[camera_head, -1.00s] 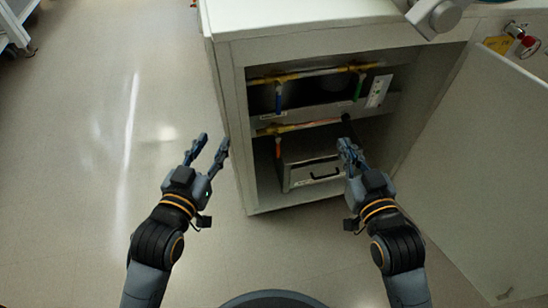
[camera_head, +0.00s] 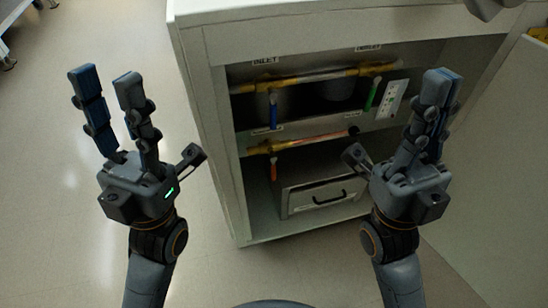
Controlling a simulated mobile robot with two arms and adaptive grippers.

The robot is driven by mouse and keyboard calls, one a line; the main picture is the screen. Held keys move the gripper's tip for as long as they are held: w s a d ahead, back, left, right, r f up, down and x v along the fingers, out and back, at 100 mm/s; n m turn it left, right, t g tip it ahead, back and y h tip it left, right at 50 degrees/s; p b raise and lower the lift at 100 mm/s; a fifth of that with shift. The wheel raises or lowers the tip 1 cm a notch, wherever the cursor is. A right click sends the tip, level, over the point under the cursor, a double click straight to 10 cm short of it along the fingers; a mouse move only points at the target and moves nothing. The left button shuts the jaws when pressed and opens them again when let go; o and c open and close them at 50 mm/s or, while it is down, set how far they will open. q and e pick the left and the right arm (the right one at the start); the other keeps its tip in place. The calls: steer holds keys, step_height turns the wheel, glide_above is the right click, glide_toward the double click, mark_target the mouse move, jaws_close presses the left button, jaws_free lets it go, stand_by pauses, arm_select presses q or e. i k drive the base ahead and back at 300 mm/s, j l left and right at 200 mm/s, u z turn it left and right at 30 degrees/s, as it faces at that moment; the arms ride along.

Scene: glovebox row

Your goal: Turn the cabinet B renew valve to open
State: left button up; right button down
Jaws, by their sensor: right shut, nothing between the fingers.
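The open cabinet (camera_head: 200,120) holds yellow pipes with small valve handles. A blue handle (camera_head: 273,113) hangs down from the upper pipe (camera_head: 300,77) at its left, and a green handle (camera_head: 371,95) hangs at its right, slightly tilted. A label above the upper pipe reads INLET; the other labels are too small to read, so I cannot tell which handle is the renew valve. My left gripper (camera_head: 104,76) is open and empty, left of the cabinet. My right gripper (camera_head: 444,76) is shut and empty, right of the green handle in the picture.
A metal box with a black handle (camera_head: 322,198) sits in the lower compartment. A white panel with small marks (camera_head: 391,98) is right of the green handle. The cabinet door (camera_head: 490,170) stands open at the right.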

mark_target(273, 158)
steer(key=i, duration=0.15)
steer(key=j+z, duration=0.25)
steer(key=j, duration=0.15)
steer(key=k+j+z, duration=0.2)
steer(key=j, duration=0.15)
steer(key=j+z, duration=0.25)
steer(key=j, duration=0.15)
